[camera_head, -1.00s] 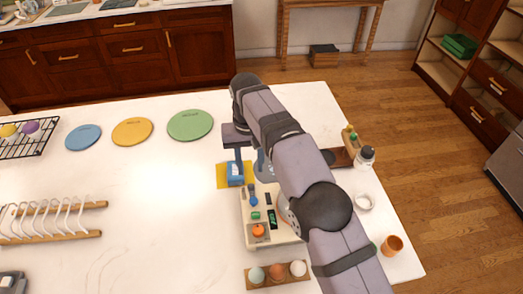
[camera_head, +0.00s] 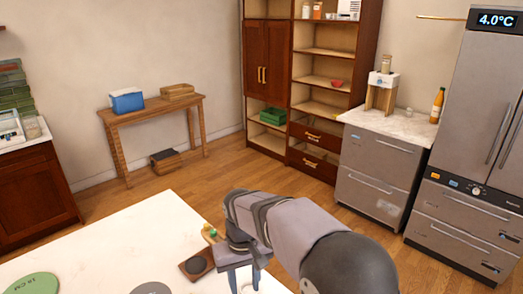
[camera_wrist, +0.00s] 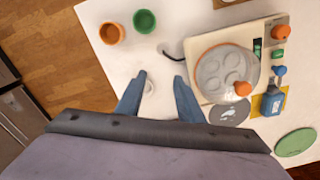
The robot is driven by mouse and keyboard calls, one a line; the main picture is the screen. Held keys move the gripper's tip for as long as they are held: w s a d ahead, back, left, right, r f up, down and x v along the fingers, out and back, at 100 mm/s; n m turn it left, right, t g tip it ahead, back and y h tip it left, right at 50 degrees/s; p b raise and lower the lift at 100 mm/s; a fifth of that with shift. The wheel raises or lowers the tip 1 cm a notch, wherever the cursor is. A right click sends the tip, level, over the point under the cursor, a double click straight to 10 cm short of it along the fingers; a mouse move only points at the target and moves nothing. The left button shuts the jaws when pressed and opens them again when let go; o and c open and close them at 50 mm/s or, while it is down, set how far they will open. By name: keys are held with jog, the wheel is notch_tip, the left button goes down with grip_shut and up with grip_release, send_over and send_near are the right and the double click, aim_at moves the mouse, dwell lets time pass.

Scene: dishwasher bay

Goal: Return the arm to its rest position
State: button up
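My gripper (camera_head: 243,280) is at the bottom of the head view, over the right part of the white table, with its fingertips cut off by the frame edge. In the wrist view my gripper (camera_wrist: 159,80) has two blue-grey fingers spread apart with nothing held between them. A small pale ring-like thing (camera_wrist: 149,88) shows below, in the gap between the fingers. My arm reaches in from the bottom right of the head view and hides part of the table.
The wrist view shows an orange cup (camera_wrist: 111,33), a green cup (camera_wrist: 145,21), a cream appliance (camera_wrist: 252,42) with a round clear lid, a blue item (camera_wrist: 271,100) and a green disc (camera_wrist: 295,142).

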jog(key=s+d+f+m, duration=0.2)
jog(key=s+d, duration=0.6)
jog(key=d, duration=0.1)
jog(key=s+d+f+m, duration=0.2)
jog(key=s+d+f, duration=0.1)
jog(key=s+d, duration=0.6)
jog(key=shift+d, duration=0.6)
